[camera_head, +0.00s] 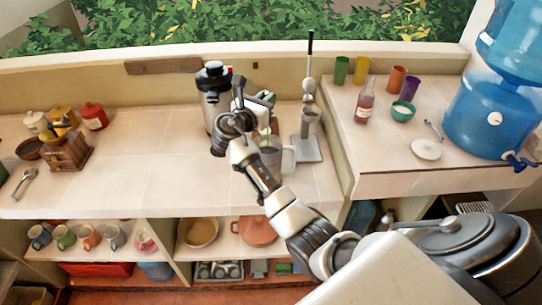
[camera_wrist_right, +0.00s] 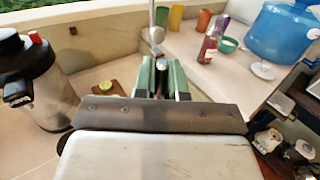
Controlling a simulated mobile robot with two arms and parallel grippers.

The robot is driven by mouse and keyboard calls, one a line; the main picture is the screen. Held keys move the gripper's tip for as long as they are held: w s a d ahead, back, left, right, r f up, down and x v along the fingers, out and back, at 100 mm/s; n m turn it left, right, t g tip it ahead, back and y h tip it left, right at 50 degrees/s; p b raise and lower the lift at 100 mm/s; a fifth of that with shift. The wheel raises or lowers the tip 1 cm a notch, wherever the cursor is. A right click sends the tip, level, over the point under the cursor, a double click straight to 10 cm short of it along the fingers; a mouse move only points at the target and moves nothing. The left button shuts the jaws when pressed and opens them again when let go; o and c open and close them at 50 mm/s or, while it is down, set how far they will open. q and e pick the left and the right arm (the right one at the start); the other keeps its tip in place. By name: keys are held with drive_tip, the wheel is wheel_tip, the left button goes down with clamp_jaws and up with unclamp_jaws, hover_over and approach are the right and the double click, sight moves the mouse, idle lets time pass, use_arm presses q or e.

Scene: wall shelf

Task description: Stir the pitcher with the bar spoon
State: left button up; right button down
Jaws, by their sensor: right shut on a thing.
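A grey pitcher (camera_head: 271,158) with a pale handle stands on the counter, partly hidden behind my right arm. My right gripper (camera_head: 264,98) is above the pitcher, near its back side. In the right wrist view its green fingers (camera_wrist_right: 162,80) are shut on a thin metal rod, the bar spoon (camera_wrist_right: 159,77), seen nearly end-on. The spoon's lower end is hidden, so I cannot tell whether it is inside the pitcher. The pitcher does not show in the wrist view. My left gripper is not in view.
A steel dispenser (camera_head: 215,95) stands left of the gripper and a lever press (camera_head: 307,150) right of the pitcher. A small board with cut lime (camera_wrist_right: 107,90) lies nearby. Cups, a bottle (camera_head: 364,104) and a teal bowl (camera_head: 402,111) are farther right.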

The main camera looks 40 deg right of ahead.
sight(267, 92)
drive_tip(key=shift+r+p, duration=1.35)
drive_tip(key=shift+r, duration=1.95)
drive_tip(key=shift+r, duration=2.5)
drive_tip(key=shift+f, duration=0.1)
